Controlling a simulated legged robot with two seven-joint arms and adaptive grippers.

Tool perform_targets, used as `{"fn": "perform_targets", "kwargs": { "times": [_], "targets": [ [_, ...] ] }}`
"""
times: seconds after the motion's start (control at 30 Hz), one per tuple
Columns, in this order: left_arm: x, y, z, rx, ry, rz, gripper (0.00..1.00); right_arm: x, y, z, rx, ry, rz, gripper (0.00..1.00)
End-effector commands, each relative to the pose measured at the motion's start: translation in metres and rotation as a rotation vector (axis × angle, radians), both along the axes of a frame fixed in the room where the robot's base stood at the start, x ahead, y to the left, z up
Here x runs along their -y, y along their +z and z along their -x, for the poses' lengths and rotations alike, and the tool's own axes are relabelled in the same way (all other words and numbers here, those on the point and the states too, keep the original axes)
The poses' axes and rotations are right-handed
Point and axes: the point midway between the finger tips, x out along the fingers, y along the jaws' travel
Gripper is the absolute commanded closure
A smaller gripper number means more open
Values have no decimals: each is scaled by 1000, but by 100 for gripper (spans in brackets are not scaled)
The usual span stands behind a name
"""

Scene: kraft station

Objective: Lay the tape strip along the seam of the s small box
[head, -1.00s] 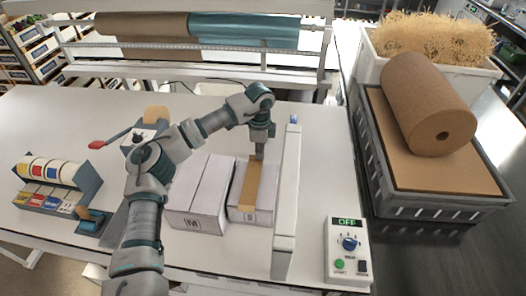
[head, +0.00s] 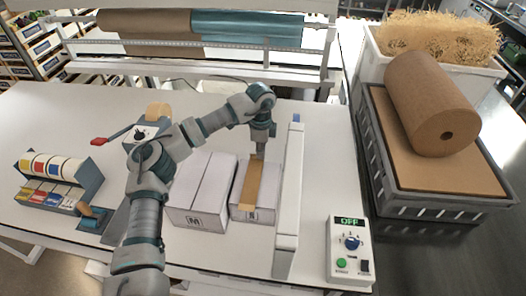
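The small box (head: 267,190), marked S, stands closed on the white table. A tan tape strip (head: 251,183) lies lengthwise on its top and its near end hangs over the front face. My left gripper (head: 260,154) points down at the far end of the strip, touching or just above it. Its fingers are too small to tell whether they are open or shut. My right gripper is not in view.
A box marked M (head: 197,196) stands close on the left of the small box. A long white bar (head: 291,190) stands close on the right. A tape dispenser (head: 150,132), a label holder (head: 52,180) and a control box (head: 348,250) stand on the table (head: 75,115).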

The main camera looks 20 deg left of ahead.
Motion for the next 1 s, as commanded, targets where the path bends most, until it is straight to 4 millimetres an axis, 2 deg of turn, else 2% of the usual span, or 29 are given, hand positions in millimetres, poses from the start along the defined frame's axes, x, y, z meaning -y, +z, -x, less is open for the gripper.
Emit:
{"fn": "perform_targets", "kwargs": {
  "times": [1.0],
  "targets": [
    [0,-6,0,0,-1,0,100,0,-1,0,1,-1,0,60]
  ]
}}
